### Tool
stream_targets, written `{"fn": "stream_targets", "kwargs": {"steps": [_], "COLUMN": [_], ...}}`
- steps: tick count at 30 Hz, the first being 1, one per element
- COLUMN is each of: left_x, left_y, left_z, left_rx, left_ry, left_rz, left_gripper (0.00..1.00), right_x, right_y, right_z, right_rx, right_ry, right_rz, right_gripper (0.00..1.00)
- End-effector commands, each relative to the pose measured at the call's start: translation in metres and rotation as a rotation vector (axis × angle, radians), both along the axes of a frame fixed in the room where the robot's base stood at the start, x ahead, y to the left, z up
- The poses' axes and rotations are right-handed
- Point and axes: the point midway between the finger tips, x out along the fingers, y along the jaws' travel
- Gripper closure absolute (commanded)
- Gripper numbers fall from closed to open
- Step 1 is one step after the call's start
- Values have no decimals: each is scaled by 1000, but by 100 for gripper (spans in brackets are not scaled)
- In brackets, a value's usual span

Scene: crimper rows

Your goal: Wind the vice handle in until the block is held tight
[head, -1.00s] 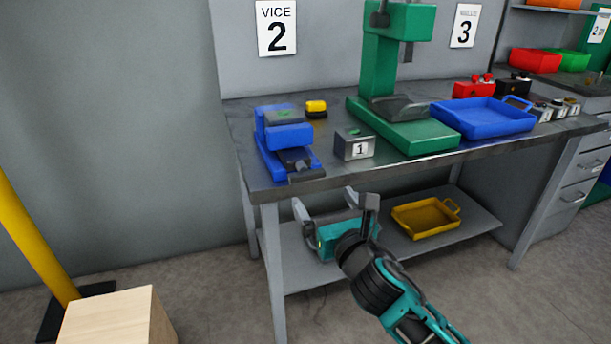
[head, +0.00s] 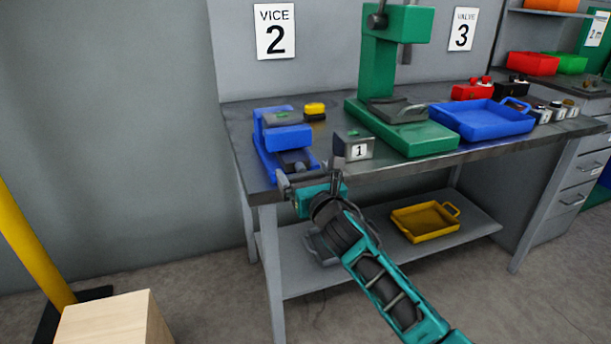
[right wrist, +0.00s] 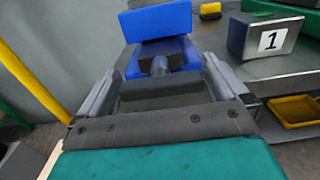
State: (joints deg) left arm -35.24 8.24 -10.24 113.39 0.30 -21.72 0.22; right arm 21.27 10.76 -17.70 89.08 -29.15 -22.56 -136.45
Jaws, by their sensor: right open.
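The blue vice (head: 288,137) sits at the left front of the bench, with a grey block (head: 283,117) with a green mark on top between its jaws. I cannot tell how tight the block sits. The vice also shows ahead in the right wrist view (right wrist: 160,25); the block is not clear there. The dark vice handle (right wrist: 165,92) is on the screw's near end. My right gripper (head: 309,173) is open at the vice's front, with a finger on each side of the handle. It partly hides the handle in the head view. My left gripper is not in view.
A grey box marked 1 (head: 354,147) stands just right of the vice. A yellow block (head: 315,111) lies behind. The green press (head: 415,139) and blue tray (head: 480,119) are farther right. A lower shelf (head: 360,258) holds a yellow tray (head: 424,223).

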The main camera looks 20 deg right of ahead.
Motion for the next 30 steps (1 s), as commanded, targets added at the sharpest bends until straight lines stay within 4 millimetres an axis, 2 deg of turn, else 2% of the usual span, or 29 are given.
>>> {"fn": "stream_targets", "kwargs": {"steps": [1, 12, 23, 30], "left_x": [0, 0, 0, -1], "left_y": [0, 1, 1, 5], "left_z": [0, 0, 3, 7], "left_rx": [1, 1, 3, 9], "left_ry": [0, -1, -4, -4], "left_rz": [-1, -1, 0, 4], "left_gripper": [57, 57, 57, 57], "right_x": [0, 0, 0, 0], "right_y": [0, 0, 0, -1], "right_z": [0, 0, 0, 1], "right_rx": [0, 0, 68, 236], "right_ry": [0, 1, 4, 10], "right_rz": [0, 0, 0, 1], "right_gripper": [2, 36, 36, 36]}}
